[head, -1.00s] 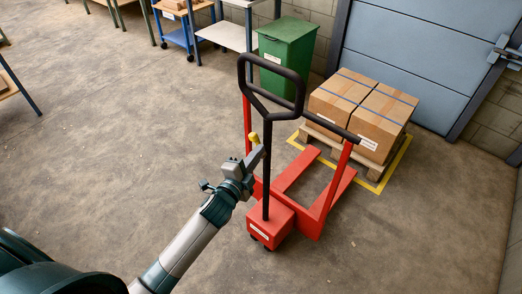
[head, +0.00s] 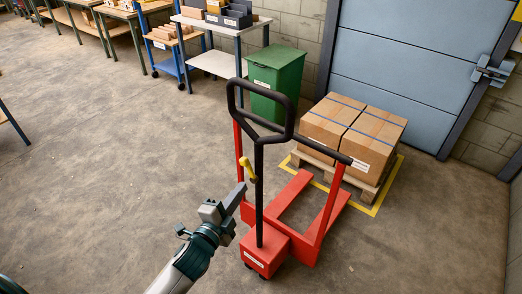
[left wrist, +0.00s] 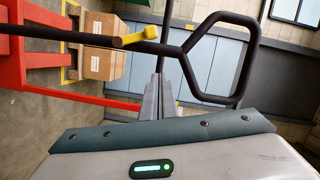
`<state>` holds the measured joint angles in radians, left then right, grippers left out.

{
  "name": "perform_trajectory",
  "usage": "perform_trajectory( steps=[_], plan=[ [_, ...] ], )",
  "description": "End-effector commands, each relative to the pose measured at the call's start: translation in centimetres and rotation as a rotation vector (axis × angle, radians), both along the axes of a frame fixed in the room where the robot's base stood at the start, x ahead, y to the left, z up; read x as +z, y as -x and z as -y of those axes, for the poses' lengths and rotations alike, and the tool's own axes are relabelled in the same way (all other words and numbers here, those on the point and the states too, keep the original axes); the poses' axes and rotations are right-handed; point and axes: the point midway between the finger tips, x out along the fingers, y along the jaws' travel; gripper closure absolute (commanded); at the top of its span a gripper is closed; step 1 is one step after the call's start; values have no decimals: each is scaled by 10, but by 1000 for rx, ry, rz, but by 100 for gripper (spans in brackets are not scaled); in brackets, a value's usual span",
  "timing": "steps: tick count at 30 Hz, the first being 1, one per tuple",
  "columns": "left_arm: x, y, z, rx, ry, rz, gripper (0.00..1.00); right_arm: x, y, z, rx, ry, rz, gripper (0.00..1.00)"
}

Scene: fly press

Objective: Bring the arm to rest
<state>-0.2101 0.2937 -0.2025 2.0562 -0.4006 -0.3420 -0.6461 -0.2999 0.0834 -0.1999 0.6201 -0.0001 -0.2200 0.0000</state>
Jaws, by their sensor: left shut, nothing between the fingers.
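My left gripper (head: 238,192) is shut and empty at the end of my arm, just left of the black handle post of the red pallet truck (head: 264,250). The yellow lever (head: 247,169) on the post is just above the fingertips; whether they touch cannot be told. In the left wrist view the shut fingers (left wrist: 158,100) point up the picture towards the black handle loop (left wrist: 222,60), with the yellow lever (left wrist: 140,36) to their upper left. My right gripper does not show.
A pallet with two strapped cartons (head: 352,130) stands inside a yellow floor outline behind the truck. A green bin (head: 276,82), workbenches (head: 135,12) and a blue-grey door (head: 405,60) are further back. Open concrete floor lies to the left.

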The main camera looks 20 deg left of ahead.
Motion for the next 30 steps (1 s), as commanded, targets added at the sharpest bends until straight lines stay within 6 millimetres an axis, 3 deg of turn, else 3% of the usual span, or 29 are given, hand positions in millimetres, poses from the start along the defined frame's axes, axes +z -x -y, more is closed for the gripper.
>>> perform_trajectory(
  steps=[7, 11, 14, 20, 26, 30],
  plan=[
    [-10, 0, -1, 3, 9, -18, 100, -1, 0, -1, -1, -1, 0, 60],
    [-42, 0, -4, 13, 38, -71, 100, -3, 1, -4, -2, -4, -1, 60],
    [-83, 3, -7, 30, 78, -141, 100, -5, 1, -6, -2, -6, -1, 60],
    [-198, 25, -17, 92, 193, -340, 100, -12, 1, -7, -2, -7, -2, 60],
    [-316, 72, -25, 184, 320, -548, 100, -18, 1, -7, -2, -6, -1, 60],
    [-391, 119, -29, 263, 405, -688, 100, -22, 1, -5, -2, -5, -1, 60]
  ],
)
